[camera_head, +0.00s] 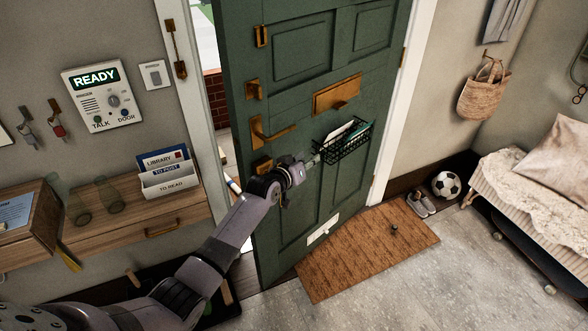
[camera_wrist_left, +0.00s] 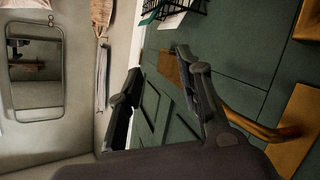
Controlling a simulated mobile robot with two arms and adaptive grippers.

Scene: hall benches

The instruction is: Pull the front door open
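The green front door (camera_head: 300,95) stands ajar, with a gap along its left edge showing brick and daylight outside. Its brass lever handle (camera_head: 275,130) is on the left side, below a brass latch. My left gripper (camera_head: 312,160) is in front of the door, below and right of the lever, near the wire basket. In the left wrist view the gripper (camera_wrist_left: 162,92) has its fingers apart with nothing between them. The brass lever (camera_wrist_left: 250,125) runs beside and partly behind the right-hand finger there; I cannot tell whether they touch. My right gripper is not in view.
A wire basket with papers (camera_head: 343,142) hangs on the door. A brown doormat (camera_head: 370,255) lies at its foot, with shoes (camera_head: 420,204) and a football (camera_head: 446,184) to the right. A wooden shelf (camera_head: 130,225) is left of the doorway. Grey floor is clear in front.

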